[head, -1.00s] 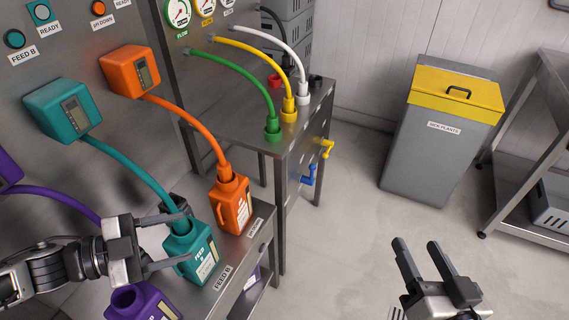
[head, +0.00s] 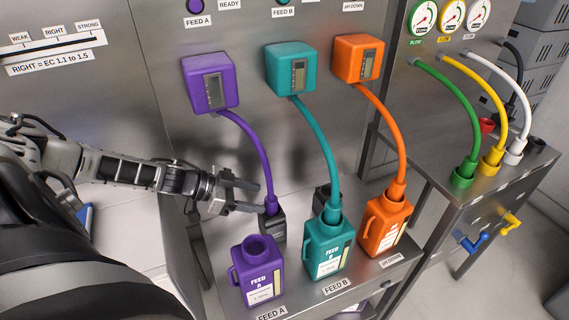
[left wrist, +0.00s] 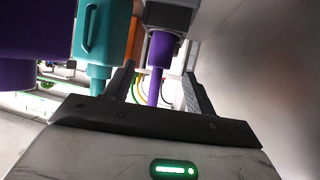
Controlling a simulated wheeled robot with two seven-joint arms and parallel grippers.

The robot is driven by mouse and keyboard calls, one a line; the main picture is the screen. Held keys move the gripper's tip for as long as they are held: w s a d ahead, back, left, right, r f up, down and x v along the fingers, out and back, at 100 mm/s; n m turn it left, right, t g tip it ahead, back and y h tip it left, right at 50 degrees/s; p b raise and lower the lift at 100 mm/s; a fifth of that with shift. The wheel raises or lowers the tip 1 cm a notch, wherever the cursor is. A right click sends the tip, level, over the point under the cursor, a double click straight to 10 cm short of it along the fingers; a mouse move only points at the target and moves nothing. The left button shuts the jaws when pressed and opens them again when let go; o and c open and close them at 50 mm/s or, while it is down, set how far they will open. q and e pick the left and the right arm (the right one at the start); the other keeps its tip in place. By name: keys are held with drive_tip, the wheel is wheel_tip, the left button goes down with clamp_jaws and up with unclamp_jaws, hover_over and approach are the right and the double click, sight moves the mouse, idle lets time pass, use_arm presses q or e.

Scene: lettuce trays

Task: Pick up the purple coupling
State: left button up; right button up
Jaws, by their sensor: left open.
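The purple coupling (head: 271,205) is at the lower end of the purple hose (head: 254,148). It sits in a dark grey holder (head: 279,228) behind the purple FEED A jug (head: 256,270). My left gripper (head: 260,198) is open, its fingers reaching from the left to the coupling's area. In the left wrist view, which looks upside down, the purple coupling (left wrist: 161,47) and hose (left wrist: 154,87) appear between the two open fingers (left wrist: 158,82). I cannot tell whether either finger touches it. My right gripper is not in view.
The teal FEED B jug (head: 328,247) and orange jug (head: 385,222) stand to the right with hoses in their necks. A second dark holder (head: 321,198) is behind the teal jug. The steel wall panel with meters rises behind. The purple jug's neck is open.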

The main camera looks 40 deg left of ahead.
sight(271, 198)
use_arm(q)
drive_tip(key=x, duration=0.5)
drive_tip(key=shift+w+d, duration=0.15)
drive_tip(key=c, duration=1.1)
drive_tip(key=shift+o, duration=0.2)
